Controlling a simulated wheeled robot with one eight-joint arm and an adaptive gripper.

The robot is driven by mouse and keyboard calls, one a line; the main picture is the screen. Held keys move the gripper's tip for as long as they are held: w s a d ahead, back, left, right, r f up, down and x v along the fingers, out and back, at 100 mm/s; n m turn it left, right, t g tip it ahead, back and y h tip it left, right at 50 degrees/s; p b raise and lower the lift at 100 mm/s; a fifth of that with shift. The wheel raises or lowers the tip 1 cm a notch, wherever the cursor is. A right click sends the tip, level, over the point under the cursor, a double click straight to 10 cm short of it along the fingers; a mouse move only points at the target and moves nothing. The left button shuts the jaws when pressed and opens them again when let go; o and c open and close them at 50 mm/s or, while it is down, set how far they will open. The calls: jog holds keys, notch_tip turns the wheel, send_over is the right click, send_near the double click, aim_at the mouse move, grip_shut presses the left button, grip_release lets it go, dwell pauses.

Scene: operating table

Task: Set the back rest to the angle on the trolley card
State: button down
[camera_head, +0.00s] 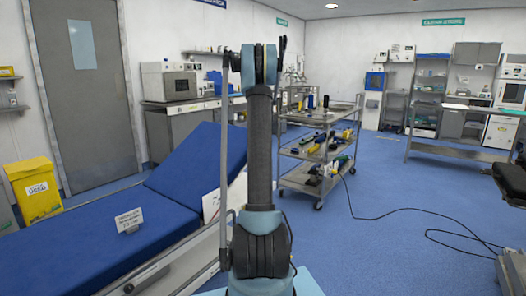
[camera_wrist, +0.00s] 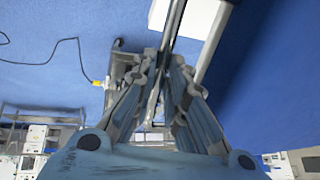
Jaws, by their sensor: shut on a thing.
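The operating table's blue back rest (camera_head: 195,160) is tilted up from the flat blue mattress (camera_head: 95,235) in the head view. A small white card with text (camera_head: 129,221) stands on the flat part; its writing is too small to read. A white plate (camera_head: 211,205) shows beside the back rest, partly behind my arm. In the wrist view my gripper (camera_wrist: 168,70) is shut on a thin grey bar (camera_wrist: 174,25) that runs up out of the picture. My gripper is hidden in the head view. I cannot make out a card on the trolley (camera_head: 318,153).
The trolley holds several tools on its shelves, right of my arm. A black cable (camera_head: 385,219) lies on the blue floor. A yellow bin (camera_head: 35,190) stands at left. Benches and shelves line the far wall. Floor between trolley and right-hand bench is mostly clear.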

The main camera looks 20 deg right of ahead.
jog(key=c, duration=1.7)
grip_release()
jog(key=shift+a+f, duration=0.1)
jog(key=shift+a, duration=0.1)
jog(key=shift+o, duration=0.5)
jog(key=shift+d, duration=0.1)
jog(key=shift+s, duration=0.1)
jog(key=v, duration=1.2)
